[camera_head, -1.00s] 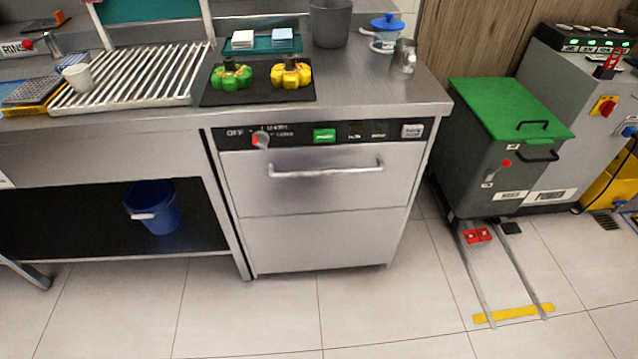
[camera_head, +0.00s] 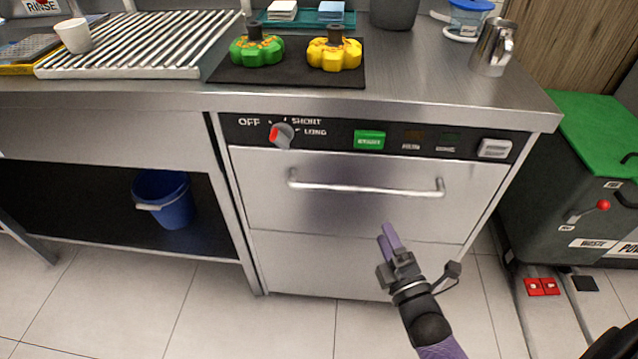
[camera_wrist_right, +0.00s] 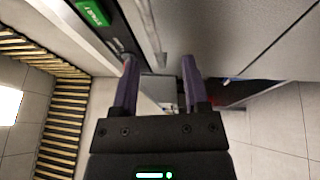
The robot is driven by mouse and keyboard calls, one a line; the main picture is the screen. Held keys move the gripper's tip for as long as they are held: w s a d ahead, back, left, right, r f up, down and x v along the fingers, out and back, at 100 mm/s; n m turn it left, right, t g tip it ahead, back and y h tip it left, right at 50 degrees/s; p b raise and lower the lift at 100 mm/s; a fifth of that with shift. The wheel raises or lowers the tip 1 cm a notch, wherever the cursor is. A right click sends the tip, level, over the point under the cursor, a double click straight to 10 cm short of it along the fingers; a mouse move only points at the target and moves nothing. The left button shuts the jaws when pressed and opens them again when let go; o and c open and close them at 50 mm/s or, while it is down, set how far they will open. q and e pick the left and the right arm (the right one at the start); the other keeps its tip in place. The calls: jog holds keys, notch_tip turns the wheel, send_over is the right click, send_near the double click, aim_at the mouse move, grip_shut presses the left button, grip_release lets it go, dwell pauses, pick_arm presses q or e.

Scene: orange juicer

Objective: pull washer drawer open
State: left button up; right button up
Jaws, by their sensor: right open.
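The washer drawer (camera_head: 340,215) is a flat steel front under the counter, and it looks shut. Its long horizontal bar handle (camera_head: 365,188) runs across the upper part. My right gripper (camera_head: 389,240) is in front of the drawer, below the right half of the handle, with its purple fingers pointing up toward it. In the right wrist view the fingers (camera_wrist_right: 160,85) are apart with nothing between them, and the handle bar (camera_wrist_right: 150,30) shows beyond them, near the left finger. My left gripper is not in view.
A control panel (camera_head: 330,137) with a red-marked knob (camera_head: 281,134) and a green start button (camera_head: 369,140) sits above the drawer. The green-lidded waste bin (camera_head: 560,190) stands to the right. A blue bucket (camera_head: 170,205) stands on the left shelf. The tiled floor in front is clear.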

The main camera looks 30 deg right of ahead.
aim_at(367, 188)
jog(key=shift+n, duration=0.3)
jog(key=b+x, duration=0.1)
jog(key=x, duration=0.2)
jog(key=r+b+x, duration=0.1)
jog(key=x, duration=0.3)
jog(key=b+x, duration=0.1)
jog(key=x, duration=0.2)
jog(key=shift+w+a+r, duration=0.1)
jog(key=shift+r, duration=0.1)
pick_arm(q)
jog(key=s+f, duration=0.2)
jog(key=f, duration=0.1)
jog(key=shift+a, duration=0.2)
pick_arm(e)
grip_shut()
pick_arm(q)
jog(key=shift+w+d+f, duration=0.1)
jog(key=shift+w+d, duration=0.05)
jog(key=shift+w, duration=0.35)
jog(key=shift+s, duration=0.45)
